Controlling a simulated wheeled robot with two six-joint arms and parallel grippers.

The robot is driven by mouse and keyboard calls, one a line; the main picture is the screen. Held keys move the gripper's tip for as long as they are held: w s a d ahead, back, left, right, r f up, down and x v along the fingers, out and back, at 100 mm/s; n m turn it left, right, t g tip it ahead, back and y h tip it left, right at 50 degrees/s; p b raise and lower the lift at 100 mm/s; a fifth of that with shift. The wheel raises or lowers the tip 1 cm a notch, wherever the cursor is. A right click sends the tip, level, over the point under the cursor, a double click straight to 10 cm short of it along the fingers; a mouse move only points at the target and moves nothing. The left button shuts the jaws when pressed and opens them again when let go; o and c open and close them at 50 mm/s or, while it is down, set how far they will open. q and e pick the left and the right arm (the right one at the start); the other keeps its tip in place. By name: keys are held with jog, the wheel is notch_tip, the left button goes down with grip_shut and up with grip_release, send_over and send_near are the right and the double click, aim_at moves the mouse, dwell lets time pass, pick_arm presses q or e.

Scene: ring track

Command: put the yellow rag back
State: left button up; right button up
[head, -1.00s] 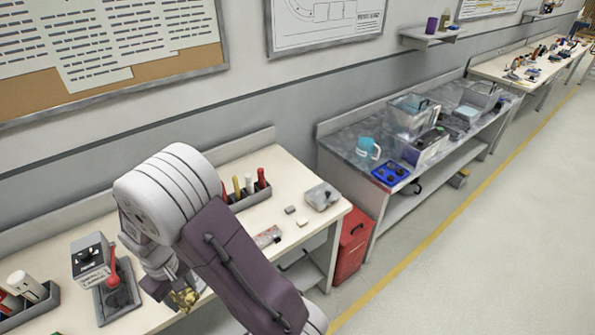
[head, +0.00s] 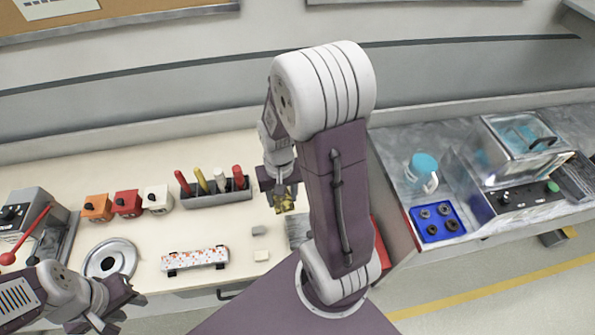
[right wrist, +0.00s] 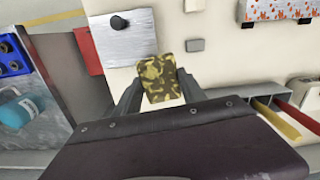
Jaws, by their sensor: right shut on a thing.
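The yellow rag (head: 283,202), patterned yellow and dark brown, is in the jaws of my right gripper (head: 280,192), over the right part of the cream bench. In the right wrist view the rag (right wrist: 160,80) shows between the two fingertips, its far part sticking out beyond them. I cannot tell if it touches the bench top. My left gripper (head: 120,312) is low at the left, near the front of the bench, its fingers apart with nothing seen between them.

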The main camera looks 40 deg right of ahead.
jog(key=shift+s+d+m, duration=0.25)
jog(key=shift+s+m, duration=0.05)
jog(key=shift+s, duration=0.2)
jog(key=shift+s+d+m, duration=0.2)
jog(key=shift+s+m, duration=0.1)
jog(key=shift+s, duration=0.15)
jog(key=shift+s+a, duration=0.1)
jog(key=shift+s, duration=0.1)
jog(key=w+d+f, duration=0.2)
jog(key=w, duration=0.1)
jog(key=w+d+f, duration=0.2)
jog(key=w, duration=0.1)
jog(key=w+d+f, duration=0.2)
jog(key=w+f, duration=0.1)
jog(key=w, duration=0.1)
jog(key=shift+d+p, duration=0.35)
jog(key=shift+d, duration=0.05)
notch_tip(320, 180, down, 3)
jog(key=shift+s+a+f, duration=0.1)
jog(key=shift+f, duration=0.05)
pick_arm(q)
jog(key=shift+a+r, duration=0.2)
jog(key=shift+r, duration=0.05)
pick_arm(e)
jog(key=shift+f, duration=0.4)
pick_arm(q)
jog(key=shift+s, duration=0.1)
